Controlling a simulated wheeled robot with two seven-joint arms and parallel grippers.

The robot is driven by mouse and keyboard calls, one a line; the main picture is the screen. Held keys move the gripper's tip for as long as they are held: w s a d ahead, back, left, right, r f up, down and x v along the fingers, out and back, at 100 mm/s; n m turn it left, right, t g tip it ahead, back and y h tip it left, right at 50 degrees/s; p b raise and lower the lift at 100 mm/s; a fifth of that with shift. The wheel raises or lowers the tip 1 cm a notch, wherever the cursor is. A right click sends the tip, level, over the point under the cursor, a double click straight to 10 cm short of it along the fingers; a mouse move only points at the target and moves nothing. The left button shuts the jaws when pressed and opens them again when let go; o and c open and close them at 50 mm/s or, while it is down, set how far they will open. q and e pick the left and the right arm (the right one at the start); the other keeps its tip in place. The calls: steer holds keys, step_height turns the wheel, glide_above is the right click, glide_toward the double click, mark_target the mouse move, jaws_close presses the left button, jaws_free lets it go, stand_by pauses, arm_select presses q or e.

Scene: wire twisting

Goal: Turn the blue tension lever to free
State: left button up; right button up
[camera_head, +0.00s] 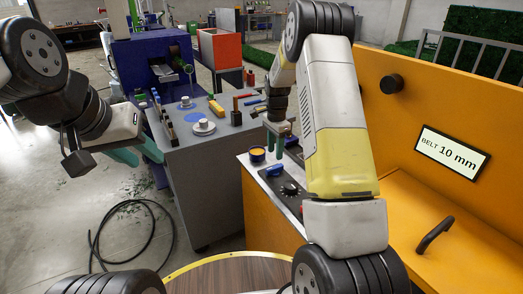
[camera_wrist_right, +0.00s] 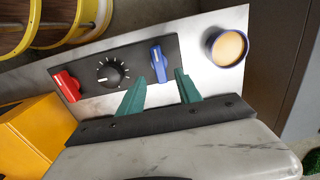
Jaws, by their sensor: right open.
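The blue tension lever (camera_wrist_right: 158,63) sits on a dark control plate in the right wrist view, its white-marked handle nearly upright in the picture. It also shows in the head view (camera_head: 275,170), below my right gripper. My right gripper (camera_wrist_right: 160,77) is open, with its green fingertips on either side of the lever's line in the wrist picture. The lever appears just beyond the tips, and no contact is visible. In the head view my right gripper (camera_head: 277,130) hangs over the panel area. My left gripper (camera_head: 148,160) is open and empty at the left, away from the panel.
Beside the lever are a black dial (camera_wrist_right: 109,73), a red lever (camera_wrist_right: 67,85) and a blue-rimmed round cup (camera_wrist_right: 227,47). A grey table (camera_head: 215,160) with small parts stands behind.

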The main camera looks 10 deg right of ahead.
mark_target(274, 167)
step_height(274, 167, down, 7)
steer(key=shift+f, duration=0.15)
stand_by(0.4)
jaws_close()
